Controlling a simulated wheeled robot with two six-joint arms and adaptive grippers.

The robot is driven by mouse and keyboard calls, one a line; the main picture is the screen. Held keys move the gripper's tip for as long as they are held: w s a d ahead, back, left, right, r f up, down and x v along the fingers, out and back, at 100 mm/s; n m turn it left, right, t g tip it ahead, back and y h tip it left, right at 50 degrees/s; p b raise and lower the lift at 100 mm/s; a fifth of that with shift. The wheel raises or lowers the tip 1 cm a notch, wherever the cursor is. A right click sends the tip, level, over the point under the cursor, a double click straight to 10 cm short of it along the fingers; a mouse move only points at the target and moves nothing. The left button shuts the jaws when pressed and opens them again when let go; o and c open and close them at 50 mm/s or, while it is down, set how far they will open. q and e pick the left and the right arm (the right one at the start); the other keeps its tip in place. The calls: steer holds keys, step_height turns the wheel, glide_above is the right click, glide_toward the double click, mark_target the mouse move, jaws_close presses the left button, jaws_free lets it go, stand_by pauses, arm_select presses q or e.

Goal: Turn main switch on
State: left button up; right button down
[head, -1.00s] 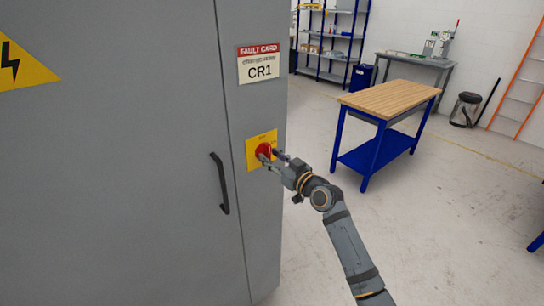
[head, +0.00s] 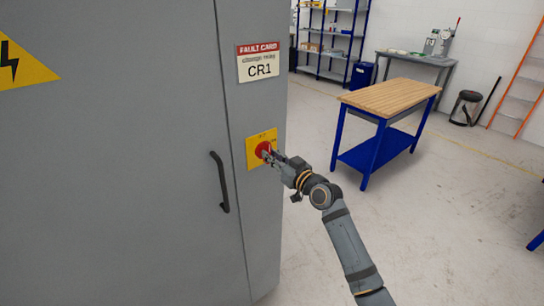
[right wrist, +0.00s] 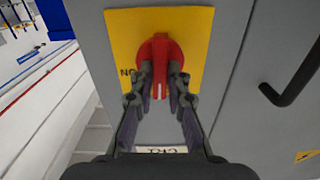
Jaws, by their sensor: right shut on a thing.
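The main switch is a red rotary knob (head: 263,149) on a yellow plate (head: 252,158) on the grey cabinet's narrow panel. In the right wrist view the red knob (right wrist: 160,52) sits on the yellow plate (right wrist: 122,35), with its handle running vertically in that picture. Black "ON" lettering shows upside down at the plate's left. My right gripper (head: 270,156) is at the knob. In the right wrist view its two fingers (right wrist: 160,88) are shut on the knob's handle, one on each side. My left gripper is not in view.
The grey cabinet (head: 120,200) fills the left, with a black door handle (head: 220,182) beside the switch. A CR1 fault card (head: 260,62) is above the switch. A wooden-topped blue workbench (head: 390,98) stands to the right. The floor between is clear.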

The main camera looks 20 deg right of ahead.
steer(key=shift+f+m+p, duration=0.15)
steer(key=shift+m+p, duration=3.05)
steer(key=shift+m, duration=5.4)
steer(key=c, duration=1.3)
jaws_free()
steer(key=shift+d, duration=0.1)
steer(key=v, duration=1.2)
